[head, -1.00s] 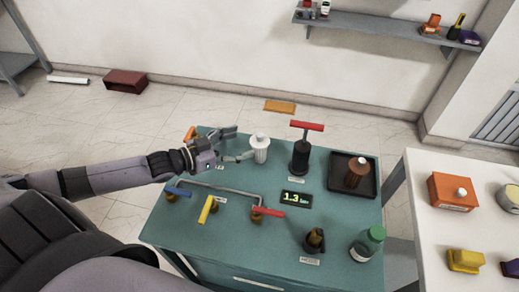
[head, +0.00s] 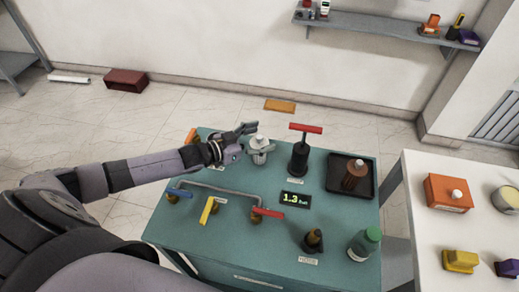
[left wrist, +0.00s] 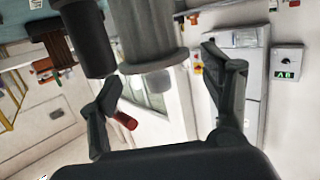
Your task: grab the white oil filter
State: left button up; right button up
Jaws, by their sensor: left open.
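The white oil filter (head: 260,145) stands upright near the back of the teal table (head: 230,235), left of the black pump with the red T-handle. My left gripper (head: 256,140) is open, with one finger behind the filter and one in front of it. In the left wrist view the filter (left wrist: 148,32) looks greyish and lies between the two spread fingers of the left gripper (left wrist: 165,92), with gaps visible on both sides. My right gripper is not in view.
The black pump (head: 299,158) stands close to the right of the filter. A dark tray (head: 335,185) holds a brown part. A white table (head: 425,220) stands at right.

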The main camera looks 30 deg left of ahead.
pick_arm(q)
jog(key=shift+c, duration=0.3)
grip_shut()
dwell(0.6)
